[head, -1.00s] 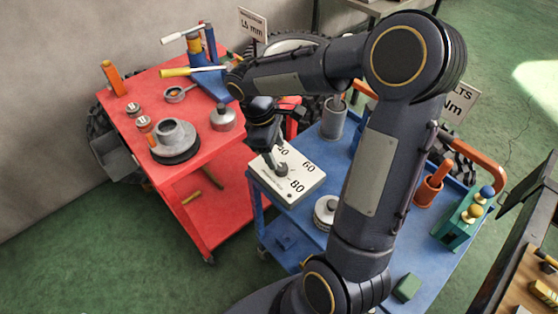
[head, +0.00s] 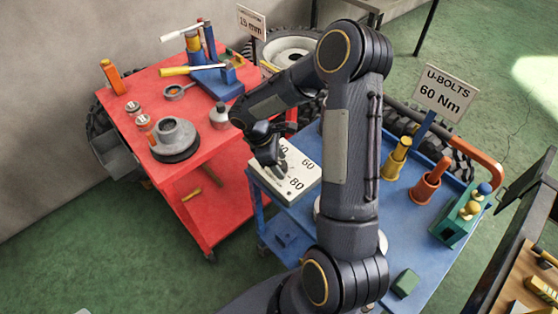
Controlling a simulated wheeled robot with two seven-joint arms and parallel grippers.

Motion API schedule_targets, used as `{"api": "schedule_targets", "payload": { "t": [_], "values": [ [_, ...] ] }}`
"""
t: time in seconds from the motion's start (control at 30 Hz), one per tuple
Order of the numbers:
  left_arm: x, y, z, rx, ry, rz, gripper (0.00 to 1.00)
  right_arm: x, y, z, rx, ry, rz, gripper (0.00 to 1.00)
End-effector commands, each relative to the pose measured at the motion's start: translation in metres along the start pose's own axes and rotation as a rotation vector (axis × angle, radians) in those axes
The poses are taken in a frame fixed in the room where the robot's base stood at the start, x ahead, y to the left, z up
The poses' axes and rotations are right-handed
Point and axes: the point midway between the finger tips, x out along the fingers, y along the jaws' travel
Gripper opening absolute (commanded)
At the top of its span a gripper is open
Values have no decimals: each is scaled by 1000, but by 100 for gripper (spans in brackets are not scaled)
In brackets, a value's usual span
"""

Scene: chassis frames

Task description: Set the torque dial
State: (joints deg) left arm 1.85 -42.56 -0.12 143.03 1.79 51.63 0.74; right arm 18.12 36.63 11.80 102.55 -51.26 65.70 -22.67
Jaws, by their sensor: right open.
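A sign (head: 446,93) behind the cart reads "U-BOLTS 60 Nm". My left gripper is out of view.
The red cart (head: 222,205) stands at left with a hub (head: 176,136), jars and a blue tool stand (head: 217,80). On the blue cart are a yellow cylinder (head: 396,160), an orange pot (head: 426,188) and a green block (head: 405,283). My right arm covers the cart's middle.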

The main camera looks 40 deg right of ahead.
Motion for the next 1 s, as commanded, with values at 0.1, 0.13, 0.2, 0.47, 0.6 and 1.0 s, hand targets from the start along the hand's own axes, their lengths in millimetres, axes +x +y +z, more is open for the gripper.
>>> {"api": "schedule_targets", "payload": {
  "t": [0.1,0.13,0.2,0.47,0.6,1.0],
  "values": [
    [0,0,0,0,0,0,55,0,0,0,0,0,0,58],
    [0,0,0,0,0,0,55,0,0,0,0,0,0,58],
    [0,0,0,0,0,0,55,0,0,0,0,0,0,56],
    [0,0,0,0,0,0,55,0,0,0,0,0,0,22],
    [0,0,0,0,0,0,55,0,0,0,1,0,0,14],
    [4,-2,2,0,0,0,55,0,2,-1,123,1,-49,14]
  ]
}}
